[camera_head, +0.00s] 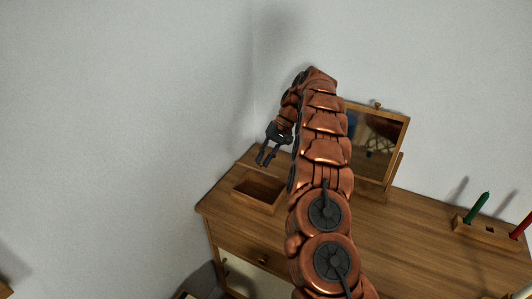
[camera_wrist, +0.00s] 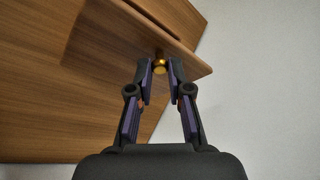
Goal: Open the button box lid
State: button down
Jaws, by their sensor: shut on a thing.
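The button box (camera_head: 240,197) is a small wooden box at the left end of the dresser top. In the head view its top is open and I see into a dark brown hollow; no buttons can be made out. My gripper (camera_head: 266,158) is above its back edge, fingers pointing down. In the wrist view my gripper (camera_wrist: 160,72) is shut on a brass knob (camera_wrist: 160,63) at the edge of a wooden board, the lid (camera_wrist: 180,42). The lid looks raised, tilted away from the wood behind it. In the head view I cannot make out the lid clearly.
The wooden dresser (camera_head: 420,245) carries a framed mirror (camera_head: 376,140) behind my arm. A wooden block (camera_head: 487,233) with a green peg (camera_head: 477,205) and a red peg (camera_head: 522,226) is at the right. The wall is close behind. The dresser top between arm and block is bare.

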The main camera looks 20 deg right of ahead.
jog(key=shift+w+d+r+y+p, duration=0.2)
jog(key=shift+y+p, duration=0.1)
jog(key=shift+p, duration=0.45)
jog(key=shift+w+d+f+p, duration=0.1)
jog(key=shift+d+p, duration=0.1)
jog(key=shift+p, duration=0.1)
jog(key=c, duration=1.1)
grip_release()
jog(key=shift+g, duration=0.3)
jog(key=shift+a+f+b, duration=0.1)
jog(key=shift+a+b, duration=0.05)
jog(key=shift+b, duration=0.25)
